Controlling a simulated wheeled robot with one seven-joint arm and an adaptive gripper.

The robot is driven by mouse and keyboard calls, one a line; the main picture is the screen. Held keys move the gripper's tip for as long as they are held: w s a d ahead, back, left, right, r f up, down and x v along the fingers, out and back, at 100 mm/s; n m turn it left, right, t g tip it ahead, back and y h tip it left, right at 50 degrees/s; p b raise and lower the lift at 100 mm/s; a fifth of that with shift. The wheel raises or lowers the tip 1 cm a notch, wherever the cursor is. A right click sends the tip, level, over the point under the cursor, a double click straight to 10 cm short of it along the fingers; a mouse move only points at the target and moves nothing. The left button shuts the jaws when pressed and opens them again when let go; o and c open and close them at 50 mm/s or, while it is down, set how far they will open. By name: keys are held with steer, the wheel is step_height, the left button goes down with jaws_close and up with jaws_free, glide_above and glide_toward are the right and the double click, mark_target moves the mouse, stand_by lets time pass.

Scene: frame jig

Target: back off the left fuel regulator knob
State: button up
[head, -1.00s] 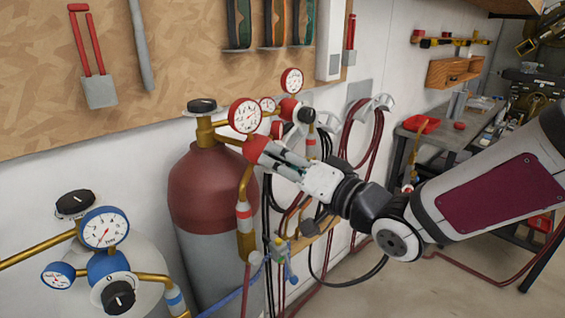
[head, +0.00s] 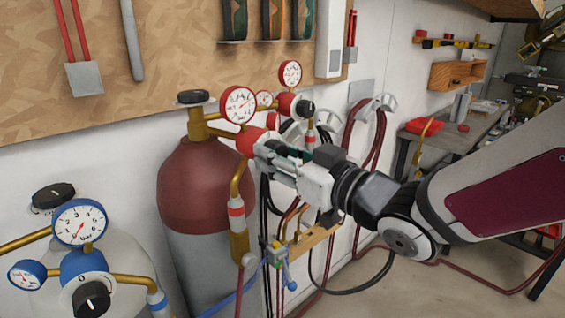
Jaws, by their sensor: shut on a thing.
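The left fuel regulator (head: 246,141) is red with brass fittings and sits on the maroon gas cylinder (head: 205,185). Its round white gauge (head: 238,105) has a red rim and faces me. My gripper (head: 266,150) is at the right front of the red regulator body, its fingers shut around the place of the knob. The knob itself is hidden behind the fingers, so its turn cannot be read.
A second red-gauged regulator (head: 294,103) stands just behind and to the right. A blue-gauged regulator (head: 84,263) is at lower left. Red hoses (head: 368,140) hang on the wall. A torch (head: 278,258) hangs below my gripper. Floor at right is mostly clear.

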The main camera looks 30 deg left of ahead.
steer(key=n+b, duration=0.3)
steer(key=shift+f+n, duration=0.1)
steer(key=shift+n, duration=0.3)
steer(key=n+b, duration=0.4)
steer(key=shift+n+b, duration=0.3)
steer(key=shift+b, duration=0.1)
steer(key=n+b, duration=0.4)
steer(key=shift+b, duration=0.3)
steer(key=n+b, duration=0.4)
steer(key=n, duration=0.1)
steer(key=n+b, duration=0.4)
steer(key=shift+n, duration=0.3)
steer(key=n+b, duration=0.7)
steer(key=n, duration=0.2)
steer(key=shift+n+b, duration=1.3)
steer(key=shift+n, duration=0.6)
